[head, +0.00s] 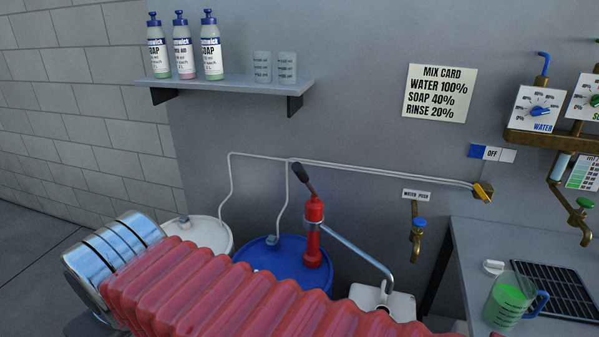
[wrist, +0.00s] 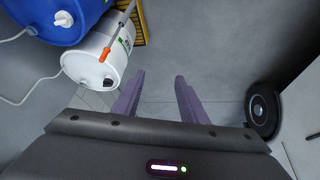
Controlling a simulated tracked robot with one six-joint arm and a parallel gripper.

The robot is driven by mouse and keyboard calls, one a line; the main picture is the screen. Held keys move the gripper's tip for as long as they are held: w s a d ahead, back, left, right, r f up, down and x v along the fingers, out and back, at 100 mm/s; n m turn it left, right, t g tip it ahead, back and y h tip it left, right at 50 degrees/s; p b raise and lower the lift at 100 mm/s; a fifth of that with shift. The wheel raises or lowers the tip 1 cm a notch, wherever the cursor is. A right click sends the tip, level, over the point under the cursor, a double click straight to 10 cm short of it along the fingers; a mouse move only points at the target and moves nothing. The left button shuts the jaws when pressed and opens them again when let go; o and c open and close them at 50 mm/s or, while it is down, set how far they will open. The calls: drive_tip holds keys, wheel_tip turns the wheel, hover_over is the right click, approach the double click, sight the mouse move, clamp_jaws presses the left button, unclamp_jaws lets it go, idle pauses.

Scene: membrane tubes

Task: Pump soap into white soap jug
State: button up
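A red hand pump (head: 314,240) with a black-gripped handle (head: 303,179) stands on the blue drum (head: 262,257) in the head view. Its silver spout (head: 355,250) slopes down right to a white jug (head: 402,306), whose lower part my red ribbed arm hides. Whether the spout tip is inside the jug's mouth is too small to tell. My gripper (wrist: 159,92) shows in the wrist view with two purple fingers apart and nothing between them. It points at bare grey floor, right of a white drum (wrist: 108,62) and the blue drum (wrist: 62,18). The gripper is out of the head view.
A white drum (head: 205,232) stands left of the blue one. A shelf (head: 232,87) with bottles and cups is above. A table (head: 465,262) with a jug of green liquid (head: 508,300) is at right. A round black device (wrist: 264,108) lies right of my fingers.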

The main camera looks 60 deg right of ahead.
sight(301, 179)
drive_tip(key=w+d+r+m+g+h, duration=0.1)
drive_tip(key=w+d+r+m+h, duration=0.2)
drive_tip(key=d+r, duration=0.7)
drive_tip(key=s+d+r+m+g, duration=0.1)
drive_tip(key=s+d+r+m, duration=0.2)
drive_tip(key=d, duration=0.7)
drive_tip(key=s+d+r+m+g, duration=0.2)
drive_tip(key=s+d+r+m, duration=0.1)
drive_tip(key=d, duration=0.7)
drive_tip(key=s+d+r+m+g+h, duration=0.1)
drive_tip(key=s+d+r+m, duration=0.2)
drive_tip(key=d, duration=0.7)
drive_tip(key=shift+s+m, duration=0.2)
drive_tip(key=shift+m, duration=0.3)
drive_tip(key=x, duration=1.3)
drive_tip(key=shift+s+d+f, duration=0.15)
drive_tip(key=shift+s+f, duration=0.05)
drive_tip(key=shift+f, duration=0.05)
drive_tip(key=shift+c, duration=0.3)
clamp_jaws()
